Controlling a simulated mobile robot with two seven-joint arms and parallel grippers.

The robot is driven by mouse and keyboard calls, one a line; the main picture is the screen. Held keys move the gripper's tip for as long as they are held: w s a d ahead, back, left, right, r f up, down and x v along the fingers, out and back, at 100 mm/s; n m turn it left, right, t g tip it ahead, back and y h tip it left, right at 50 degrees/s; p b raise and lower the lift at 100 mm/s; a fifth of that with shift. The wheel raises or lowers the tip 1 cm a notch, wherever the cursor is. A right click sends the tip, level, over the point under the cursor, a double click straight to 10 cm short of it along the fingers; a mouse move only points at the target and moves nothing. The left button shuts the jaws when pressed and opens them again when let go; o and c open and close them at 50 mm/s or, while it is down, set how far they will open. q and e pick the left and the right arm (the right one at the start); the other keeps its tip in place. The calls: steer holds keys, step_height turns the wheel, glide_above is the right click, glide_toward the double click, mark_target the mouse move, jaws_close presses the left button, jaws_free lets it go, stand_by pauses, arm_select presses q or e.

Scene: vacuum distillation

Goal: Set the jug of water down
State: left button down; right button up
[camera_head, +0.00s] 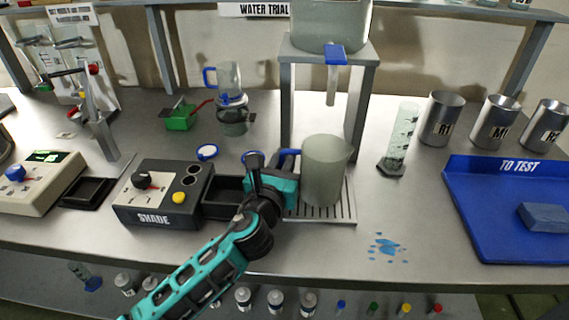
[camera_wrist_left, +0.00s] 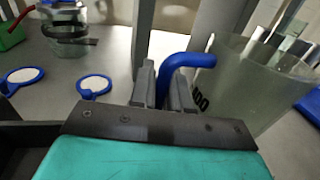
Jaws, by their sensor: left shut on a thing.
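The jug of water (camera_head: 326,170) is a translucent grey-green jug with a blue handle. In the head view it is over the slatted drip tray (camera_head: 345,212), below the tap of the raised tank, and looks upright. I cannot tell whether its base touches the slats. My left gripper (camera_head: 281,163) is shut on the blue handle at the jug's left side. The left wrist view shows the fingers (camera_wrist_left: 165,90) around the handle (camera_wrist_left: 187,62), with the jug's wall (camera_wrist_left: 245,85) to the right. My right gripper is not in view.
The tank (camera_head: 330,25) with a blue tap (camera_head: 331,56) stands on a metal stand (camera_head: 367,95) above. The SHADE box (camera_head: 162,195) is to the left. A measuring cylinder (camera_head: 402,135) and a blue TO TEST tray (camera_head: 500,235) are to the right. Bench near the blue splashes (camera_head: 386,247) is otherwise clear.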

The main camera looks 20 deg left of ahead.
arm_select(q)
steer(key=c, duration=1.1)
jaws_free()
steer(key=shift+s+r, duration=0.1)
steer(key=shift+s, duration=0.1)
steer(key=s, duration=0.7)
steer(key=s+d, duration=0.1)
steer(key=s, duration=0.3)
steer(key=shift+s, duration=0.3)
